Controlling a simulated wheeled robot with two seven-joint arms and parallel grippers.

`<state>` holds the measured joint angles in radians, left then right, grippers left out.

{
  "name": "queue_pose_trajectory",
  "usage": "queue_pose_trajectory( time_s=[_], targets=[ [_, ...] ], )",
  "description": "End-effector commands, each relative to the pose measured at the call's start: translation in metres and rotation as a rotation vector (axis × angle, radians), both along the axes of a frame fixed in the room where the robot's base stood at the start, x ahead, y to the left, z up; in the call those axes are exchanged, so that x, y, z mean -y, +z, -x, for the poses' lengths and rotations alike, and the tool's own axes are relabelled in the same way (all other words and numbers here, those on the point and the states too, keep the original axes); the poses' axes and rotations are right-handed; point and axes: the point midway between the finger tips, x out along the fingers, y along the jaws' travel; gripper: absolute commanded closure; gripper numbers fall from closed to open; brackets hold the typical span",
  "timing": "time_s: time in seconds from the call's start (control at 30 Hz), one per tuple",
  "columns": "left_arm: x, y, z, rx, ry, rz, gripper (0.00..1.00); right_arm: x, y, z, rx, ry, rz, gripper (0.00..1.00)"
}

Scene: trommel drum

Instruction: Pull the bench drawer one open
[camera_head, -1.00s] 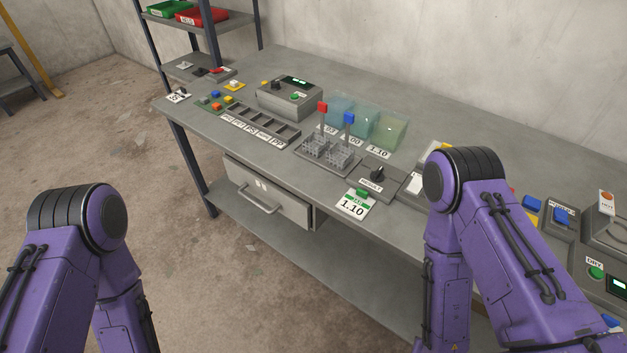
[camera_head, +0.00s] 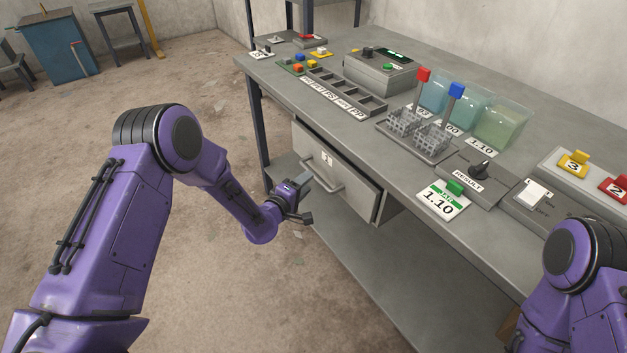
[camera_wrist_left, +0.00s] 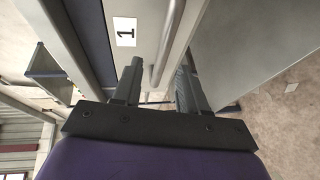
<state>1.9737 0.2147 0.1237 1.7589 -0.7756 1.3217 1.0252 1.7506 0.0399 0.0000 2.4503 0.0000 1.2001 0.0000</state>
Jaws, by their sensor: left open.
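The grey bench drawer (camera_head: 345,180) under the bench top carries a label with a 1 and a horizontal bar handle (camera_head: 322,184). The drawer front stands a little out from the bench frame. My left gripper (camera_head: 305,198) is at the handle's left part, in front of the drawer. In the left wrist view the open fingers (camera_wrist_left: 160,88) point at the drawer front (camera_wrist_left: 150,30), and the handle (camera_wrist_left: 168,45) runs down between them. I cannot tell whether either finger touches it. My right gripper is out of view; only part of my right arm shows at lower right.
A lower shelf (camera_head: 380,275) runs beneath.

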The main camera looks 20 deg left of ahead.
Motion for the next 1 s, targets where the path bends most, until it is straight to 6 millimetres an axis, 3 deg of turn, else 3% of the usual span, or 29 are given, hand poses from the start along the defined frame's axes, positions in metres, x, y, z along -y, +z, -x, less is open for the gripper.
queue_pose_trajectory(
  time_s=[0.1, 0.3, 0.6, 0.73, 1.0],
  targets=[
    [0.006, -0.006, -0.024, 0.0, 0.001, -0.003, 0.58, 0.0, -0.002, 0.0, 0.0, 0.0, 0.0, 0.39],
    [0.013, -0.011, -0.049, -0.002, 0.002, -0.002, 0.58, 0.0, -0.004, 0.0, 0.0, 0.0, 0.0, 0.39],
    [0.014, -0.012, -0.053, -0.004, 0.002, -0.003, 0.58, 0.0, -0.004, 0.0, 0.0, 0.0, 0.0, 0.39],
    [0.013, -0.012, -0.052, -0.004, 0.002, -0.003, 1.0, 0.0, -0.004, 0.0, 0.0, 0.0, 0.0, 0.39],
    [0.014, -0.012, -0.051, -0.005, -0.002, -0.003, 1.0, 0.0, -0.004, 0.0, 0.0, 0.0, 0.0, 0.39]
  ],
)
